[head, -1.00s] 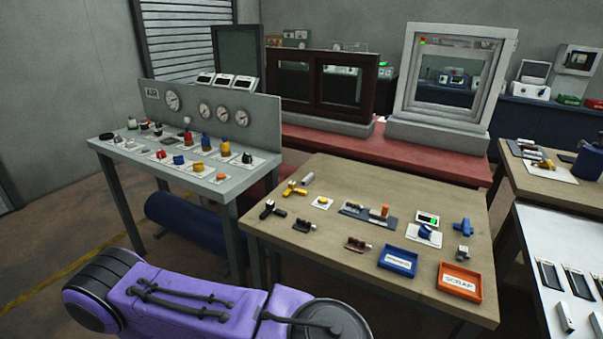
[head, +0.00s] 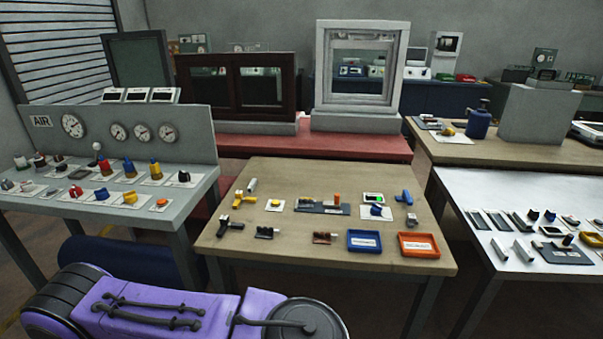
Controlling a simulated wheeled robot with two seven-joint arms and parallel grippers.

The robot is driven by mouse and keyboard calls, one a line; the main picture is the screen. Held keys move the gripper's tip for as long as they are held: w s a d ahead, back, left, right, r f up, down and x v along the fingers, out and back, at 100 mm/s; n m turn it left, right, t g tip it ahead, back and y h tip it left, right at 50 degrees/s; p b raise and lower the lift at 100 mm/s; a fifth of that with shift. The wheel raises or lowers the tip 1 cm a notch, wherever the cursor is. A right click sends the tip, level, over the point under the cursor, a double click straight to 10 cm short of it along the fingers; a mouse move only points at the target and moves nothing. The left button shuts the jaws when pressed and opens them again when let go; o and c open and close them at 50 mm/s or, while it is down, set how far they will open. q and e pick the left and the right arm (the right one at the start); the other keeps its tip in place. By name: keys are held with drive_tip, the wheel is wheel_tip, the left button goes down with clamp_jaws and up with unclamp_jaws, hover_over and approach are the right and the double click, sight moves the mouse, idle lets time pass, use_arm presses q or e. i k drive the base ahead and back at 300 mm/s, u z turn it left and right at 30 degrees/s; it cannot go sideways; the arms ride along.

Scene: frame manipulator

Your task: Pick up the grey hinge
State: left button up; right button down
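A small grey piece (head: 411,219) stands near the right edge of the wooden table (head: 300,178), between the blue fitting (head: 404,197) and the orange tray (head: 419,246). It may be the grey hinge, but it is too small to tell. A light grey cylinder (head: 251,185) lies at the table's back left. Neither of my grippers is in view. My purple arm link crosses the bottom left, well in front of the wooden table.
A blue tray (head: 364,242) stands left of the orange one. A grey bench with gauges (head: 165,150) is at left. A white table (head: 470,190) with small parts is at right, a dark gap between it and the wooden table. Red bench (head: 310,142) behind.

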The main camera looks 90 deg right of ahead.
sight(300, 205)
drive_tip(key=z, duration=2.75)
